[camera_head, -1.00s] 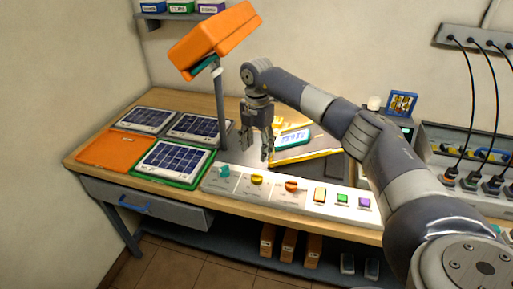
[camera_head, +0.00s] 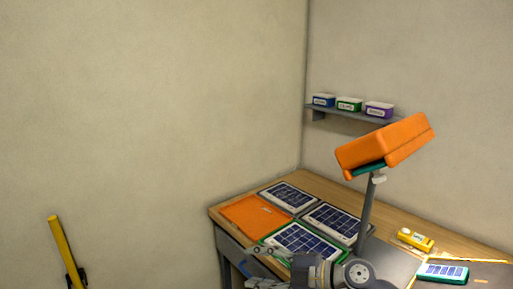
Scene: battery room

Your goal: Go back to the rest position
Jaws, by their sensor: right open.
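My right gripper (camera_head: 258,267) shows at the bottom of the head view, its fingers pointing left and spread apart, with nothing between them. It is in front of the workbench's near side, and its upper finger overlaps the green-framed solar panel (camera_head: 300,241) in the picture. I cannot tell how far above or in front of the bench it is. My right wrist hides part of the bench front. My left gripper is out of view.
The wooden workbench (camera_head: 386,200) carries several solar panels, an orange mat (camera_head: 254,214), a yellow device (camera_head: 415,239) and a teal-edged meter (camera_head: 443,272). An orange lamp (camera_head: 387,145) rises on a post. A yellow pole (camera_head: 65,250) stands at left.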

